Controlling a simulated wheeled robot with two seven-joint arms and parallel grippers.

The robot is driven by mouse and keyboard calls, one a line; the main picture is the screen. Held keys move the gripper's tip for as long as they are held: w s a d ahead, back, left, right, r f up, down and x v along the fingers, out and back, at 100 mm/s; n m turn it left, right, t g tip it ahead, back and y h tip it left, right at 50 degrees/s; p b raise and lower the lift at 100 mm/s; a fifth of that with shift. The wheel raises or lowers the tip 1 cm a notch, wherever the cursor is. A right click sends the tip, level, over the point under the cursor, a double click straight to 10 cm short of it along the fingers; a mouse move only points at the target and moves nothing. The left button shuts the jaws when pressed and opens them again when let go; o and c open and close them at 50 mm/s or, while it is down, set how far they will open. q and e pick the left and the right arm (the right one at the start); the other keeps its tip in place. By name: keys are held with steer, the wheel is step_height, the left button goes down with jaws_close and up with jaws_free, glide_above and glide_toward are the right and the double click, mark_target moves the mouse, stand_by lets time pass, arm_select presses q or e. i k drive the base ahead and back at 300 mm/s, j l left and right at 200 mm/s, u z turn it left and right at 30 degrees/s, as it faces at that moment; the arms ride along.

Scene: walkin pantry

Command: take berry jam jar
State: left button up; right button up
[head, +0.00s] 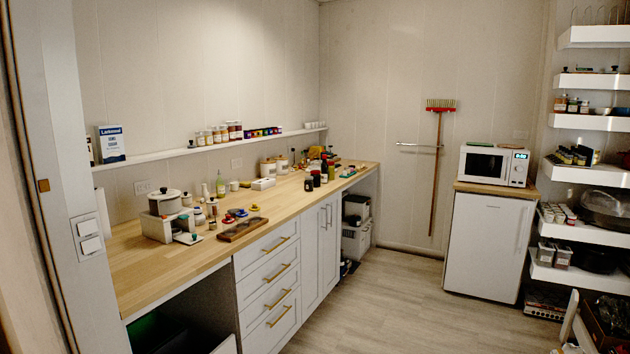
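I cannot pick out a berry jam jar for certain; the labels are too small to read. Several small jars (217,134) with dark and light contents stand in a row on the narrow wall shelf (165,154) above the counter. More small jars (199,217) stand on the near part of the wooden counter (140,262). Other small jars (573,105) stand on a white shelf at the right. Neither of my grippers shows in the head view.
A door frame (62,150) stands close at the left. White drawers (270,285) are under the counter. A microwave (493,165) sits on a small white fridge (487,245) at the back. A broom (437,170) hangs on the wall. The middle floor (400,300) is clear.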

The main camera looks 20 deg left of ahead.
mark_target(316, 175)
steer(key=i, duration=3.1)
